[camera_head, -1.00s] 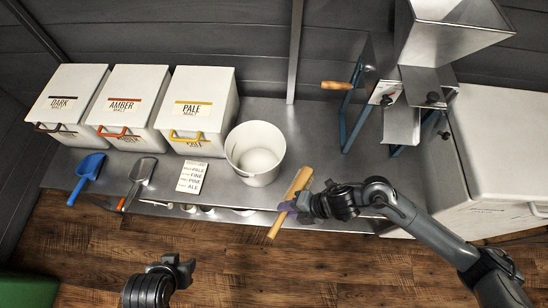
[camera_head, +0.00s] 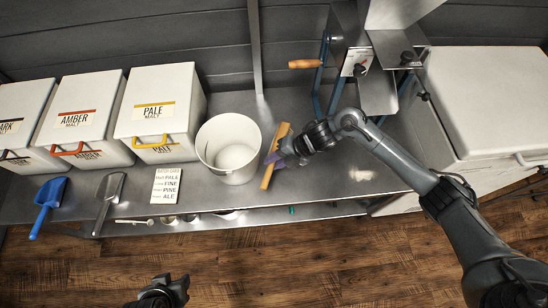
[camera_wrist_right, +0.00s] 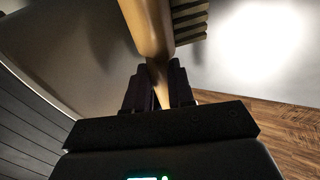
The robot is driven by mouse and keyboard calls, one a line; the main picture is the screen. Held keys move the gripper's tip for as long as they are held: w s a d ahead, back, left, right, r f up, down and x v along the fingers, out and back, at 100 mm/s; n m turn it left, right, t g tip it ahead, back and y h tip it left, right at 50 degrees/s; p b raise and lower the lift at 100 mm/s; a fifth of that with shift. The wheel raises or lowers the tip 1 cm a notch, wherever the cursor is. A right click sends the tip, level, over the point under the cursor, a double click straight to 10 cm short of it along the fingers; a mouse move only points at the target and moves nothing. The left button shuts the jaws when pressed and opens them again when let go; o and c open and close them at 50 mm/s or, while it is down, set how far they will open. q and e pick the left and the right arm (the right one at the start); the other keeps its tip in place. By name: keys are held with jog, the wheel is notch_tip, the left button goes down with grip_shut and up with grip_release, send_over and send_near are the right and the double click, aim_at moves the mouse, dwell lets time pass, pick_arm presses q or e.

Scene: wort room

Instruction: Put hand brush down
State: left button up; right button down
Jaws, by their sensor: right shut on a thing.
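The wooden hand brush (camera_head: 268,176) is just right of the white bucket (camera_head: 229,147), over the steel counter (camera_head: 340,178). My right gripper (camera_head: 276,160) is shut on it around the handle. In the right wrist view the brush (camera_wrist_right: 148,28) runs up from between the dark fingers (camera_wrist_right: 160,88), with its bristle rows at the upper right. I cannot tell whether the brush touches the counter. My left gripper (camera_head: 172,285) is at the bottom edge, over the floor, away from the counter; its jaws are too small to read.
White malt bins, among them PALE (camera_head: 160,112) and AMBER (camera_head: 82,120), stand left. A blue scoop (camera_head: 48,200), a metal scoop (camera_head: 110,195) and a card (camera_head: 166,186) lie before them. The mill (camera_head: 372,85) stands right of the brush. Counter right of the brush is clear.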

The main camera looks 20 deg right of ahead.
jog(key=w, duration=0.3)
jog(key=shift+w+d+b, duration=0.1)
jog(key=shift+d+b, duration=0.2)
jog(key=shift+d, duration=0.1)
jog(key=shift+f+b, duration=0.75)
jog(key=shift+f, duration=1)
jog(key=shift+f, duration=0.1)
jog(key=c, duration=1)
grip_release()
jog(key=shift+o, duration=0.2)
